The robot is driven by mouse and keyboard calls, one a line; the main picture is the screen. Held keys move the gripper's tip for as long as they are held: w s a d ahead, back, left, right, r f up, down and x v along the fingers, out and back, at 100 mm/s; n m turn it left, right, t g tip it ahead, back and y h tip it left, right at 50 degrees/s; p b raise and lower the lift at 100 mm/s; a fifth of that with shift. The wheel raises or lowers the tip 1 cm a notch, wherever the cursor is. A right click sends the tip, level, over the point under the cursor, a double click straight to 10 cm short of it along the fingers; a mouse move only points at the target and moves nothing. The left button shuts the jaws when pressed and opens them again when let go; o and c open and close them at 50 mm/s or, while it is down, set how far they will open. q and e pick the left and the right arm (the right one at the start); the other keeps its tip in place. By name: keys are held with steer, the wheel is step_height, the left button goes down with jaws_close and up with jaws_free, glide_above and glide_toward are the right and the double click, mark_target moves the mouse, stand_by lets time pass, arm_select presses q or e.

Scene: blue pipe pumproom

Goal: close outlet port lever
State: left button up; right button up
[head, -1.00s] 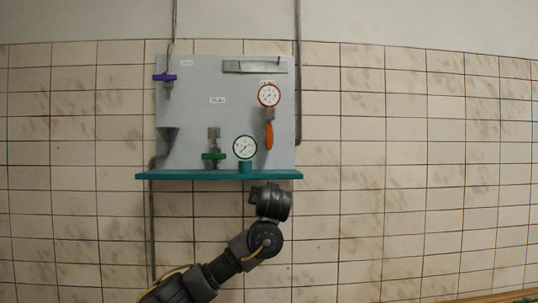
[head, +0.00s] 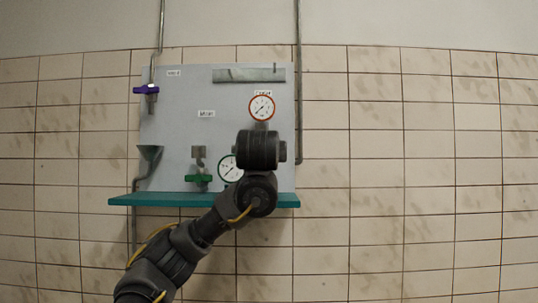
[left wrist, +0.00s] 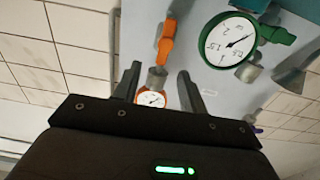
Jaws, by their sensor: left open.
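An orange lever (left wrist: 166,42) shows in the left wrist view, on a grey metal valve body (left wrist: 157,78) beside a gauge with an orange-red rim (left wrist: 151,99). My left gripper (left wrist: 158,82) is open, with its two fingers on either side of the valve body in the picture. The lever lies beyond the fingertips, and I cannot tell whether anything touches. In the head view the same gauge (head: 262,107) shows above my left wrist, which hides the lever and the gripper. The labels are too small to read, so I cannot tell which lever is the outlet's. My right gripper is not in view.
A green-rimmed gauge (head: 230,169) and a green lever (head: 198,179) are low on the grey panel (head: 185,125). A purple handle (head: 146,90) and a dark funnel (head: 149,158) are at left. A teal shelf (head: 155,200) juts out below. The tiled wall at right is clear.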

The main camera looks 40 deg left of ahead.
arm_select(q)
steer(key=p+x, duration=0.9)
steer(key=x, duration=0.1)
steer(key=shift+a, duration=0.5)
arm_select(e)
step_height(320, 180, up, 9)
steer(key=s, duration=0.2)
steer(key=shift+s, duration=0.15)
arm_select(q)
steer(key=shift+s+r, duration=0.1)
steer(key=shift+s, duration=0.1)
steer(key=shift+c, duration=0.4)
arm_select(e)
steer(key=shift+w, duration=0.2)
